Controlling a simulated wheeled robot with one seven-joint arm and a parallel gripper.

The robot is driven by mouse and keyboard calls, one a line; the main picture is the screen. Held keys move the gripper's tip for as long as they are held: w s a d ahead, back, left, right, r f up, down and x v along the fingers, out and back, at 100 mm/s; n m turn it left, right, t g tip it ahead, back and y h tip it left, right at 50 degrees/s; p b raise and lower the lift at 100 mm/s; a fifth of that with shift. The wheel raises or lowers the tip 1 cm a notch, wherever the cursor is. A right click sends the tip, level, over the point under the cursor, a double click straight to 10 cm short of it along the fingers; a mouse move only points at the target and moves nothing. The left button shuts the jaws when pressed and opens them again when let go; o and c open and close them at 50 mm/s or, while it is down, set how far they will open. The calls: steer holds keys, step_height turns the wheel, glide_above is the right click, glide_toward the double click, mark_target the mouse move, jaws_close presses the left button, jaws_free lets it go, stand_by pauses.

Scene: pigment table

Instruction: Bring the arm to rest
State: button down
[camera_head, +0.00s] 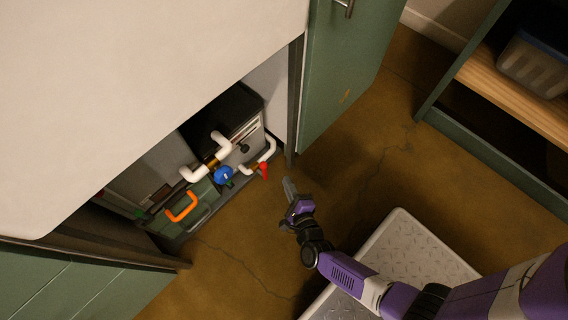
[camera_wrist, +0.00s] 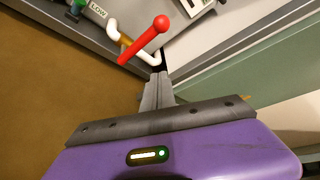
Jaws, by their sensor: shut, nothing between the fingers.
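My gripper (camera_head: 289,187) is at the end of my purple and black arm, in front of the open cabinet under the white worktop. Its fingers are shut and empty. In the wrist view the closed fingers (camera_wrist: 158,92) point toward the cabinet's inner corner. A red lever (camera_wrist: 146,40) on a white pipe lies just beyond the fingertips in that view. The lever (camera_head: 264,170) also shows in the head view, a little left of and beyond the fingertips. No contact between the fingers and the lever is visible.
A green cabinet door (camera_head: 340,75) stands open to the right of the gripper. White pipes, a blue valve (camera_head: 223,175) and a green toolbox with an orange handle (camera_head: 181,207) are in the cabinet. A shelf (camera_head: 520,98) with a plastic bin stands right. Brown floor (camera_head: 390,150) is clear between.

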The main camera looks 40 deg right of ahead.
steer(key=shift+s+a, duration=0.35)
steer(key=shift+s, duration=0.35)
steer(key=shift+s+a, duration=0.35)
steer(key=shift+s, duration=0.35)
